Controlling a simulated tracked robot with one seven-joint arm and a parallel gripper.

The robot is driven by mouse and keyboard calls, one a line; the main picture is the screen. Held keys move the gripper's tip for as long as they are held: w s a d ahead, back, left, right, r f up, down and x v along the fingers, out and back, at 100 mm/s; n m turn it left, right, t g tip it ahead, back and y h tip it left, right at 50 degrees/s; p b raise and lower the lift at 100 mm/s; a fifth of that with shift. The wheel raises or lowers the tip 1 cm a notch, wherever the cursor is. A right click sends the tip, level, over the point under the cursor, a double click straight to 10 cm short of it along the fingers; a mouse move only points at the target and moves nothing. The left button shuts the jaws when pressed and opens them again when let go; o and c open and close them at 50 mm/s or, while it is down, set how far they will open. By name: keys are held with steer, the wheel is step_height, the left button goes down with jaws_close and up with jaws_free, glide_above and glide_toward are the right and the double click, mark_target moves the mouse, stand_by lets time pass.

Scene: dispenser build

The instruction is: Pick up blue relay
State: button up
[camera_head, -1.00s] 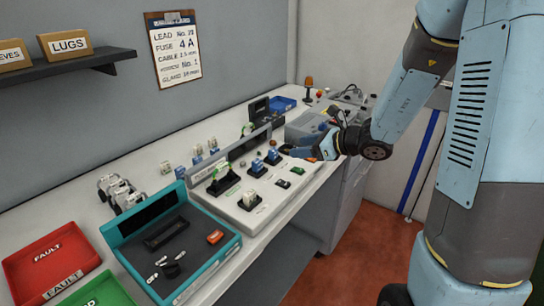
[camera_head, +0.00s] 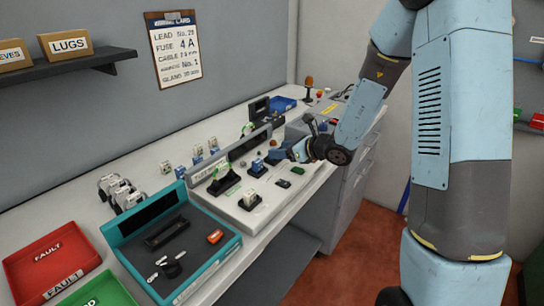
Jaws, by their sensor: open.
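A small blue relay (camera_head: 257,166) stands upright in a black base on the white panel (camera_head: 226,204). A second blue part lies just to its right, at my gripper, and is partly hidden by it. My gripper (camera_head: 281,154) is low over the right part of the panel, right of the clear blue relay. Its jaws are open, but the fingers are small and overlap the parts there, so I cannot tell whether they touch anything.
A teal case (camera_head: 231,254) and a red FAULT tray (camera_head: 48,263) are to the left.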

steer(key=x, duration=0.5)
steer(key=shift+f, duration=0.25)
steer(key=shift+s, duration=0.1)
steer(key=c, duration=1)
steer(key=shift+r, duration=0.1)
steer(key=shift+c, duration=0.2)
